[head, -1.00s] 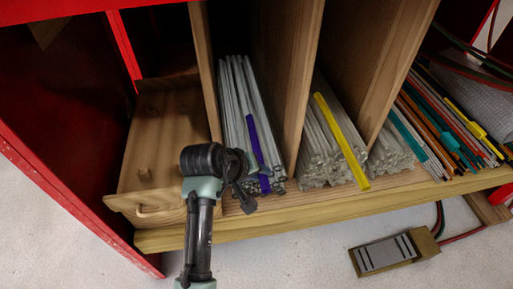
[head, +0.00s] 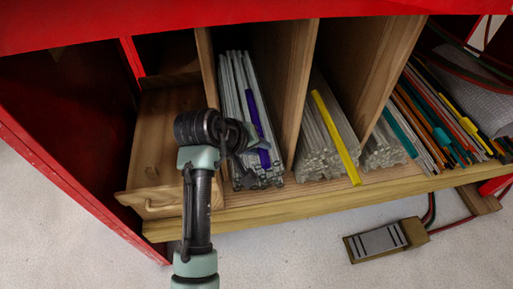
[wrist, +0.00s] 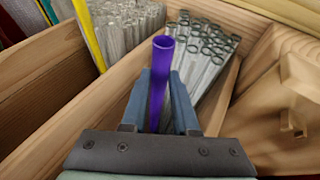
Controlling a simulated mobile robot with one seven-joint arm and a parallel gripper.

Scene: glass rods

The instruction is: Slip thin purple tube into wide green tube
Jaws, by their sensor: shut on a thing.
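The thin purple tube (head: 254,114) is held between the fingers of my gripper (head: 256,138), over the bundle of clear glass rods in the left compartment. In the wrist view the purple tube (wrist: 160,83) stands between the two blue-grey fingers (wrist: 160,110), its open round end towards the camera. My gripper is shut on it. Teal-green rods (head: 400,133) lie in the right-hand compartment among other colours. I cannot tell which, if any, is the wide green tube.
Wooden dividers (head: 286,90) stand close on both sides of the clear rods (head: 258,182). A yellow tube (head: 335,137) lies on clear rods in the neighbouring compartment. A wooden drawer box (head: 155,165) is at left. A pedal (head: 385,240) sits on the floor.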

